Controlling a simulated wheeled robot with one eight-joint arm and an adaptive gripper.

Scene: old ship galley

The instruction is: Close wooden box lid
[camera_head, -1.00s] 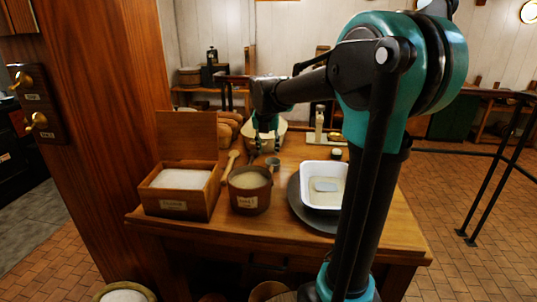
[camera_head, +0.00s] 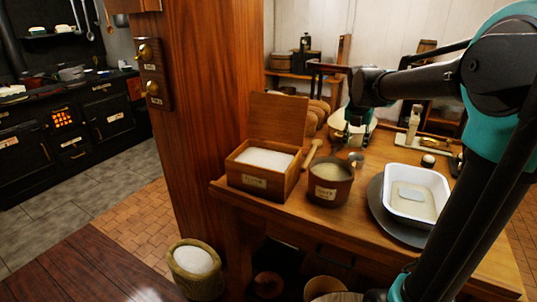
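The wooden box (camera_head: 287,185) stands at the left end of the wooden table, filled with a white substance and with a paper label on its front. Its lid (camera_head: 277,118) stands up open at the back edge. My gripper (camera_head: 345,140) hangs at the end of my arm, to the right of the lid and behind the round salt tub, apart from the box. Its fingers are small and dark against the bowl behind, so their opening is not clear.
A round labelled tub (camera_head: 330,185), a wooden spoon (camera_head: 311,153) and a small metal cup (camera_head: 356,159) stand right of the box. A white enamel basin (camera_head: 416,196) sits on a dark round plate. A wooden pillar (camera_head: 212,120) rises just left of the table.

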